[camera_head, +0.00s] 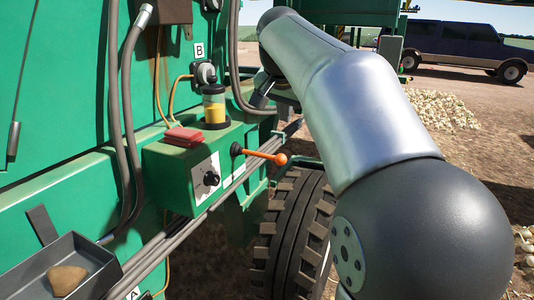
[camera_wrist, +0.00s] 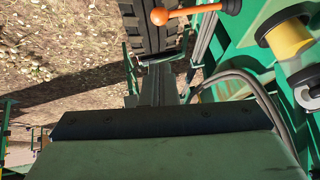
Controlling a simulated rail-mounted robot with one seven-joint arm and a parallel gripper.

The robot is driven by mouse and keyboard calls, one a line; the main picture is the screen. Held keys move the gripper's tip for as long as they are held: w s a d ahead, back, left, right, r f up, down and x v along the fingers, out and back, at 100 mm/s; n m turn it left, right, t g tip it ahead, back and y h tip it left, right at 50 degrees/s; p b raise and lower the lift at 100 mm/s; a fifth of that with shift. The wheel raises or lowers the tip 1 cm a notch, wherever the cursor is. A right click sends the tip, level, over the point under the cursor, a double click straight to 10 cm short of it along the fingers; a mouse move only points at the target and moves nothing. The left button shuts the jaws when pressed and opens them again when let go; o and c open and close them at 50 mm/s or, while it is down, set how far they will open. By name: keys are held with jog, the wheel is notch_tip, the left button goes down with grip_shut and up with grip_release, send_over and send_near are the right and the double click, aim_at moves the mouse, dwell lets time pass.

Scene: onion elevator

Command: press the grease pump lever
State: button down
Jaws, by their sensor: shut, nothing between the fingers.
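The grease pump lever (camera_head: 262,154) is an orange rod with a round orange knob, sticking out to the right from a green box. In the wrist view the orange lever (camera_wrist: 190,11) lies along the top edge, its knob toward the left. My gripper (camera_wrist: 160,62) points up the middle of the wrist view, shut and empty, apart from the lever in the picture. In the head view my arm hides most of the gripper; a dark part of it shows above and near the lever. A clear cup with yellow grease (camera_head: 215,112) stands on the box; it also shows in the wrist view (camera_wrist: 289,38).
A large tyre (camera_head: 292,235) stands below the lever. Hoses and pipes run along the green machine. A tray (camera_head: 88,273) holding a brown lump is at lower left.

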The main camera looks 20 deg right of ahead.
jog(key=shift+w+d+r, duration=0.25)
jog(key=shift+d+r, duration=0.1)
jog(key=shift+r, duration=0.15)
jog(key=shift+f, duration=0.15)
send_over(283, 158)
jog(key=d, duration=0.1)
notch_tip(283, 158, down, 8)
jog(key=f, duration=0.1)
jog(key=shift+a+f, duration=0.35)
jog(key=shift+f, duration=0.5)
jog(key=shift+a+f, duration=0.1)
jog(key=shift+f, duration=0.4)
jog(key=shift+a+f, duration=0.1)
